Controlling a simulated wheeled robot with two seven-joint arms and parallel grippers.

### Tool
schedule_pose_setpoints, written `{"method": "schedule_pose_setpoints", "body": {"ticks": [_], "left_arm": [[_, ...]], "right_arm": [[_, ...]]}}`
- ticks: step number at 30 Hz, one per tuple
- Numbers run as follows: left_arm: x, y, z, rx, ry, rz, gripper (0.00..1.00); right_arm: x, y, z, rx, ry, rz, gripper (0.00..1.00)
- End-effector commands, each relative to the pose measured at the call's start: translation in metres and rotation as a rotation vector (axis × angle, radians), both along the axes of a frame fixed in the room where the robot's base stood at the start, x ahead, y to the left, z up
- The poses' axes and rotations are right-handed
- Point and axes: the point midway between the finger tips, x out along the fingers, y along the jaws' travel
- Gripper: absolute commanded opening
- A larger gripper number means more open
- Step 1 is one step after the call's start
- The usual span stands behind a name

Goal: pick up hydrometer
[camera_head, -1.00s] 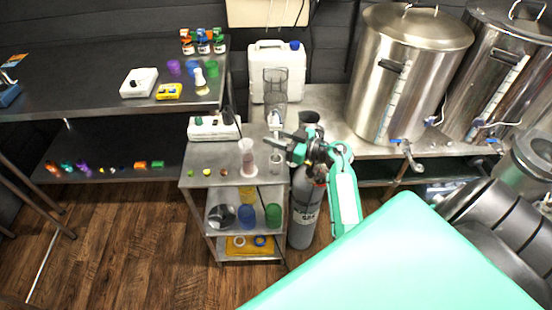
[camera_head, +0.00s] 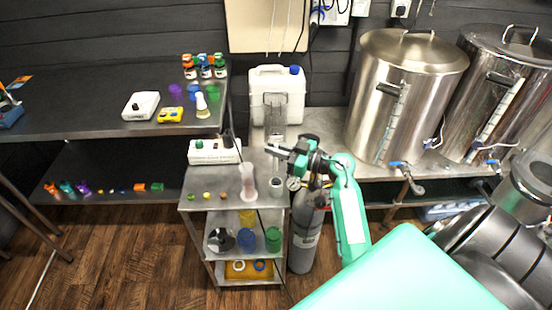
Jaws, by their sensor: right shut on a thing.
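My right gripper (camera_head: 273,150) is above the top of a small steel cart (camera_head: 222,187), with its arm coming in from the lower right. Its fingers are closed on a thin, pale, upright thing that seems to be the hydrometer (camera_head: 275,165); it is very small and hard to make out. A small clear glass cylinder (camera_head: 276,187) stands on the cart below the fingers. I cannot tell whether the hydrometer's lower end is still inside it. My left gripper is out of view.
A pinkish clear cylinder (camera_head: 248,182) and a white device (camera_head: 214,151) stand on the cart. A tall clear jar (camera_head: 275,112) and white jerrycan (camera_head: 277,85) are behind. A grey gas bottle (camera_head: 306,235) and large kettles (camera_head: 404,95) are at the right.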

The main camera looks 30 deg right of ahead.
Motion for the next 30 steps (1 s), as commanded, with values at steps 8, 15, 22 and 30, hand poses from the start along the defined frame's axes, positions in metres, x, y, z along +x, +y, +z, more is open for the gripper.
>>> {"method": "schedule_pose_setpoints", "body": {"ticks": [8, 15, 22, 30], "left_arm": [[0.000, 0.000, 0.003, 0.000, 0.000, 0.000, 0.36], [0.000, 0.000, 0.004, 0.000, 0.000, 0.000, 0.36], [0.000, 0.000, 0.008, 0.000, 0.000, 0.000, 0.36], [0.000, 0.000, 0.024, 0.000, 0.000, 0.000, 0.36]], "right_arm": [[0.000, 0.000, 0.072, -0.006, -0.005, 0.002, 0.00], [0.000, 0.000, 0.128, -0.005, -0.005, 0.000, 0.00], [0.000, 0.001, 0.152, 0.000, -0.001, 0.001, 0.00], [0.000, 0.000, 0.155, 0.001, 0.001, 0.000, 0.00]]}}
